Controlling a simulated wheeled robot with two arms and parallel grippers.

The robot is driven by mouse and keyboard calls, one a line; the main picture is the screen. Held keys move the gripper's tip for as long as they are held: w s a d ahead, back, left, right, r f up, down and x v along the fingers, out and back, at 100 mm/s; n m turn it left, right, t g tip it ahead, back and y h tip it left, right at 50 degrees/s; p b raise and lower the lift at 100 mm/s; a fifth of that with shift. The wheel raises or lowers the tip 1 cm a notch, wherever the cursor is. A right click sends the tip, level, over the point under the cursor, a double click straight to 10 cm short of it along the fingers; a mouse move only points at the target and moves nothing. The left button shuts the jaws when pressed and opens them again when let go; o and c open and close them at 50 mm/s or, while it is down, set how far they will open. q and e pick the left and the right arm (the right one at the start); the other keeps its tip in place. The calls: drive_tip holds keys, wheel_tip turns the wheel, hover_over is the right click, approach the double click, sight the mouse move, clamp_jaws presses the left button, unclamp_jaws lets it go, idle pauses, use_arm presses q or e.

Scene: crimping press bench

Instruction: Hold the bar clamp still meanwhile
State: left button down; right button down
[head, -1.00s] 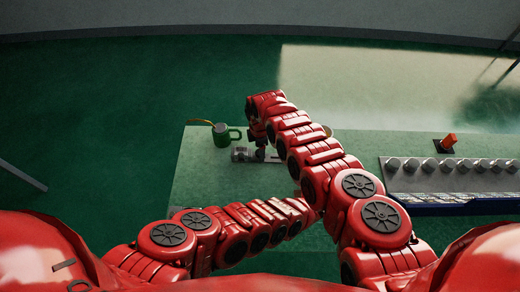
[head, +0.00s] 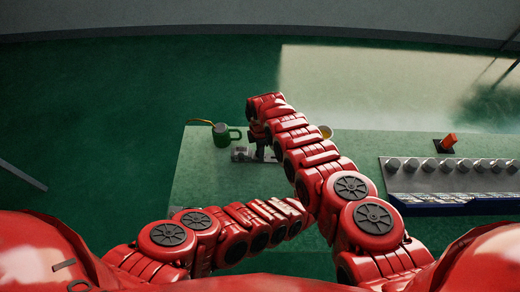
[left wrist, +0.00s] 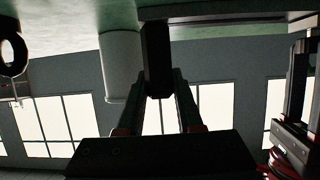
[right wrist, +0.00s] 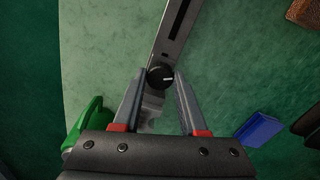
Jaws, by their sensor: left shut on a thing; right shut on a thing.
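In the left wrist view, my left gripper (left wrist: 160,90) is shut on a dark upright block (left wrist: 157,55) beside a flat bar (left wrist: 235,15); whether this block is part of the clamp is unclear. My right arm hides the left gripper in the head view.
A yellow-topped item (head: 326,131) sits just right of my right arm. A grey rack with several knobs (head: 440,180) and an orange-red piece (head: 448,142) are at right. The bench's front-left area is clear.

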drive_tip(key=shift+m, duration=2.2)
drive_tip(key=shift+c, duration=2.2)
unclamp_jaws()
drive_tip(key=shift+r, duration=0.1)
wheel_tip(320, 180, up, 12)
use_arm(q)
drive_tip(key=c, duration=0.8)
unclamp_jaws()
